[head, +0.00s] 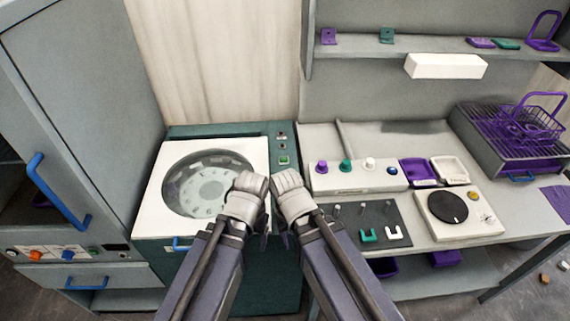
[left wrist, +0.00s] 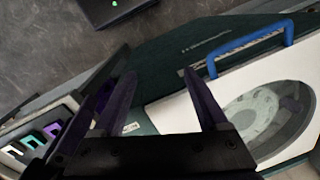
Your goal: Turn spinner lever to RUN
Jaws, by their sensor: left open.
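The spinner (head: 230,132) is a teal cabinet with a white lid (head: 155,205) and a round window onto a pale rotor. In the left wrist view the lid (left wrist: 175,113) lies to the right, with a blue handle (left wrist: 250,42). The spinner's control strip (head: 282,145) has small red and green controls. I cannot make out a lever or a RUN mark. My left gripper (left wrist: 163,100) is open and empty above the spinner beside the lid. In the head view my left wrist hides its fingers. My right gripper (head: 283,238) is beside it, its fingers mostly hidden.
A grey cabinet (head: 85,100) with a blue handle stands left. On the bench at right are a knob panel (head: 345,180), a dark hook board (head: 395,214), a white turntable unit (head: 455,230) and a rack (head: 480,150). A shelf (head: 400,44) is above. My two wrists are close together.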

